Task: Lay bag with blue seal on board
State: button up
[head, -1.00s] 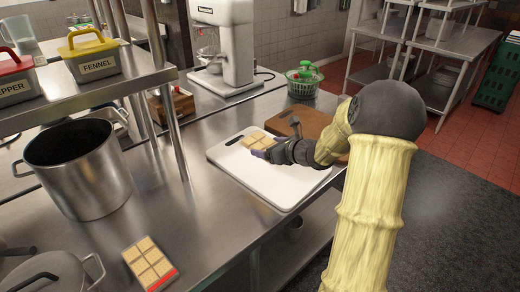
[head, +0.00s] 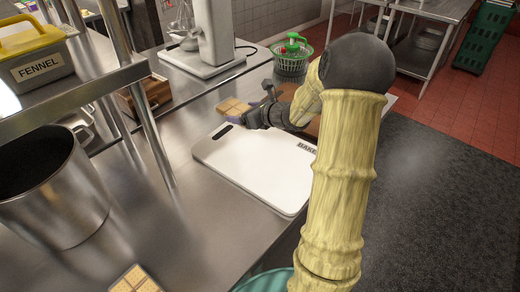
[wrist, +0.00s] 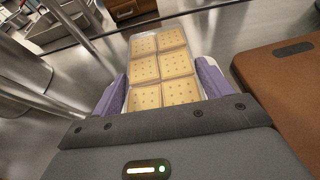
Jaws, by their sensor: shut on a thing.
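My gripper (head: 254,105) is shut on a clear bag of square crackers (head: 233,106). In the wrist view the bag (wrist: 162,65) sits between the two purple fingers, with its crackers in two columns. I see no seal on it, so its seal colour cannot be told. The white board (head: 250,175), marked "BAKE" at its right, lies flat on the steel counter and its middle is bare. My gripper and the bag are at the board's far edge in the head view. Steel counter shows around the bag in the wrist view.
A brown board (wrist: 285,80) lies right of the bag. Another cracker bag (head: 135,281) is cut off at the bottom. A large pot (head: 50,190) and a shelf with a FENNEL tub (head: 38,62) stand left. A green basket (head: 291,58) and a mixer (head: 214,35) stand behind.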

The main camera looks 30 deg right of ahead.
jog(key=shift+s+a, duration=0.1)
jog(key=shift+s, duration=0.2)
jog(key=shift+s+f, duration=0.1)
jog(key=shift+f, duration=0.2)
send_over(246, 144)
jog(key=shift+f, duration=2.75)
jog(key=shift+f, duration=1.9)
jog(key=shift+f, duration=0.1)
jog(key=o, duration=1)
jog(key=shift+o, duration=0.2)
